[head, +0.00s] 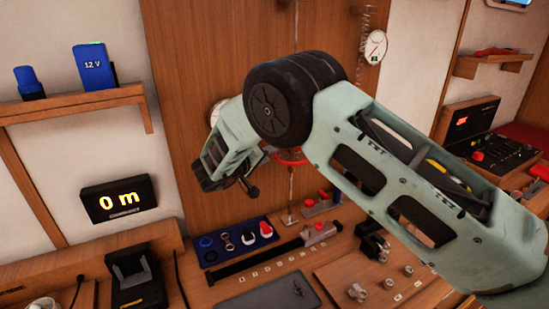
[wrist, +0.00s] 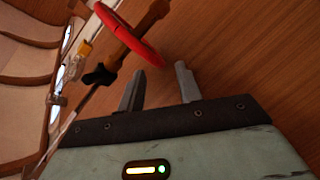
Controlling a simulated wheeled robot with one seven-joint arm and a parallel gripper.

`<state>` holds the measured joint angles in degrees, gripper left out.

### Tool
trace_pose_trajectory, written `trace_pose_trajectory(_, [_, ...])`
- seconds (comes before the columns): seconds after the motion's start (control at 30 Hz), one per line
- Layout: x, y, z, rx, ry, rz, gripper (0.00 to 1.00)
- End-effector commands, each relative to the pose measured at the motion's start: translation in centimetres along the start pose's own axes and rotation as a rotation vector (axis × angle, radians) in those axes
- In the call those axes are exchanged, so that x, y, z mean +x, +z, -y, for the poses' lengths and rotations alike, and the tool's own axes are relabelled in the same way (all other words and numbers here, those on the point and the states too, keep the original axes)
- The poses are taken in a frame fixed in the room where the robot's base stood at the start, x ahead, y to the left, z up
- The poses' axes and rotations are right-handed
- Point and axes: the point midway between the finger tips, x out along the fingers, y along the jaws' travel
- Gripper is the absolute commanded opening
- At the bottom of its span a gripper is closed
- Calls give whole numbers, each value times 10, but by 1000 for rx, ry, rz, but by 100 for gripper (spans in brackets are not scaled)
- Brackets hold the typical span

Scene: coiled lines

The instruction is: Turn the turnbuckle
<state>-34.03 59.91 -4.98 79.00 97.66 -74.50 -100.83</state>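The turnbuckle hangs on a thin upright line at the wooden wall panel. In the wrist view its red ring (wrist: 128,38) circles an orange-brown body (wrist: 148,17). A black winged piece (wrist: 100,75) shows lower on the line. In the head view the red ring (head: 290,161) is partly hidden behind my arm. My gripper (wrist: 159,68) is open, with two grey fingers apart and nothing between them. The ring lies just beyond and left of the fingertips in the wrist view; I cannot tell whether they touch.
The wooden panel (wrist: 240,55) is close beyond the fingers. Below, the bench carries a blue tray (head: 237,243) with small rings, a black rail (head: 253,264) and metal fittings. A display (head: 118,199) reading "0 m" stands left. A round gauge (head: 375,47) hangs above right.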

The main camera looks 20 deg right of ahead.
Motion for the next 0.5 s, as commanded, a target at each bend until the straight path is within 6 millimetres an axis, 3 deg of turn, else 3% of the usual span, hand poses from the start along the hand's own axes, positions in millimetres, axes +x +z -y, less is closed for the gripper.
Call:
trace_pose_trajectory(0.3, [-76, 2, 4, 1, -4, -2, 35])
trace_pose_trajectory(0.5, [-110, 1, 3, 1, -3, -2, 35])
